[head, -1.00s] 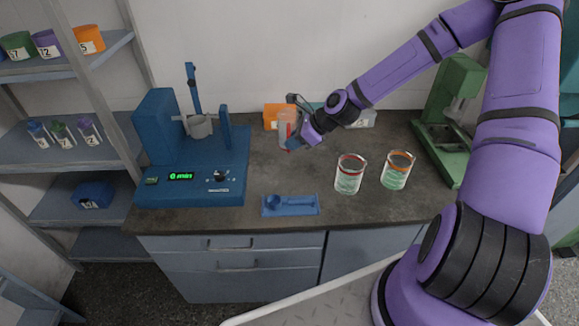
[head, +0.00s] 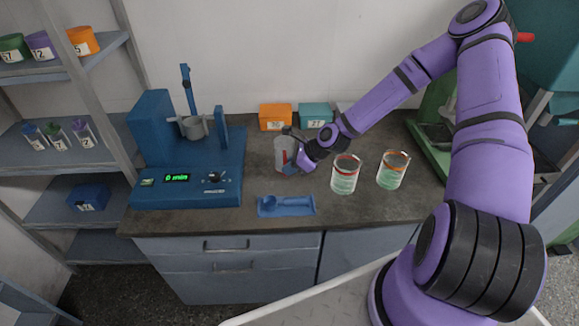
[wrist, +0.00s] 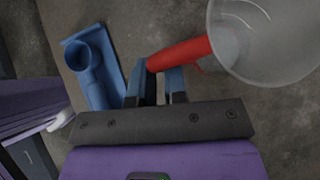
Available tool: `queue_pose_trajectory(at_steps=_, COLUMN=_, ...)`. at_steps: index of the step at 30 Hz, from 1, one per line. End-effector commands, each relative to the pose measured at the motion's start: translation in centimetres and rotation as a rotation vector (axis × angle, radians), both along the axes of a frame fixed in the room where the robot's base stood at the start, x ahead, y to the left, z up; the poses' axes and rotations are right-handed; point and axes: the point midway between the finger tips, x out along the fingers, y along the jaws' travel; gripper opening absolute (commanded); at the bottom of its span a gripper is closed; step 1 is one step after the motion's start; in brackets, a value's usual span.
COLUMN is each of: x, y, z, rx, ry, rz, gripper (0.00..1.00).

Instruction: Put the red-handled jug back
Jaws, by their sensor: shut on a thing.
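The red-handled jug (head: 284,152) is a clear, see-through vessel with a red handle. It is upright at the middle of the bench, left of the two beakers. My gripper (head: 299,164) is shut on its handle; in the wrist view the red handle (wrist: 180,54) runs into the blue fingers (wrist: 156,88), and the jug's round clear body (wrist: 262,45) is at upper right. I cannot tell whether the jug's base touches the bench.
A blue sieve shaker (head: 187,150) reading "0 min" stands left. A blue scoop on its rest (head: 286,206) lies in front. Two glass beakers, one red-rimmed (head: 345,175) and one orange-rimmed (head: 392,171), stand right. Orange (head: 276,117) and teal (head: 315,115) boxes stand behind.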

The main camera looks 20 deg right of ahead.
Motion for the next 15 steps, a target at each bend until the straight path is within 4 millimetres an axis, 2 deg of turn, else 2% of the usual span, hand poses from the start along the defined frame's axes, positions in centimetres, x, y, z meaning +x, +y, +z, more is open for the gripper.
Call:
queue_pose_trajectory(at_steps=9, x=0.02, y=0.01, z=-0.21, rx=0.001, ry=-0.001, rz=0.001, gripper=0.00)
queue_pose_trajectory(at_steps=10, x=0.01, y=0.00, z=-0.21, rx=-0.001, ry=-0.001, rz=0.001, gripper=0.17)
queue_pose_trajectory(at_steps=12, x=0.01, y=-0.02, z=-0.19, rx=-0.001, ry=-0.001, rz=0.001, gripper=0.34)
queue_pose_trajectory(at_steps=13, x=0.01, y=-0.01, z=-0.19, rx=-0.001, ry=-0.001, rz=0.001, gripper=0.38)
queue_pose_trajectory(at_steps=15, x=0.01, y=-0.01, z=-0.19, rx=-0.001, ry=-0.001, rz=0.001, gripper=0.38)
